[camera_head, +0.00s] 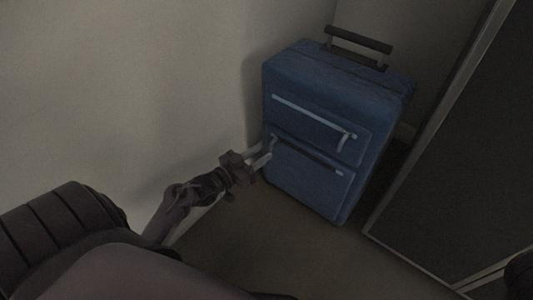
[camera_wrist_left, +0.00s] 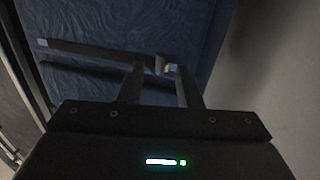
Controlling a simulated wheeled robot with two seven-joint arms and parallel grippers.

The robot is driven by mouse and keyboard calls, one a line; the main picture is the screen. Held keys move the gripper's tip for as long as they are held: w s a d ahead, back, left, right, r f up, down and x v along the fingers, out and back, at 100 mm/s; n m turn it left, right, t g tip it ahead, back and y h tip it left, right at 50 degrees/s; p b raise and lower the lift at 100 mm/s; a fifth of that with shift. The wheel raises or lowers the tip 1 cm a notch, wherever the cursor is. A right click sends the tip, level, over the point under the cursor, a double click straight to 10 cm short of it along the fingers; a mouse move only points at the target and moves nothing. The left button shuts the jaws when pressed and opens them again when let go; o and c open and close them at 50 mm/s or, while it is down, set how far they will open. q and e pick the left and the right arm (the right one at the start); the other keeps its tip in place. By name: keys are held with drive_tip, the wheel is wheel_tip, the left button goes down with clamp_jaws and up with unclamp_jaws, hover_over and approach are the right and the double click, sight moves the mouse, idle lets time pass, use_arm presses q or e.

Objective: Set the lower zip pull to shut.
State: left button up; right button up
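A blue suitcase (camera_head: 310,185) stands upright against the wall, with two zips across its front. The lower zip (camera_head: 310,156) is a dark strip with a pale right end; it also shows in the left wrist view (camera_wrist_left: 95,50). The lower zip pull (camera_head: 273,141) is at the strip's left end in the head view. My left gripper (camera_head: 264,155) is open at that end. In the left wrist view, the pull (camera_wrist_left: 160,66) shows between the two finger tips, nearer one finger; I cannot tell whether they touch. My right gripper is not in view.
The upper zip (camera_head: 305,117) is a pale strip, its pull (camera_head: 344,142) hanging at the right end. A black handle (camera_head: 358,40) stands on top of the suitcase. A wall is close on the left, and a dark framed panel (camera_head: 470,170) stands right. The floor in front is clear.

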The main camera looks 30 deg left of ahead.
use_arm(q)
drive_tip(key=shift+b+x, duration=0.45)
drive_tip(key=shift+x, duration=1.1)
clamp_jaws()
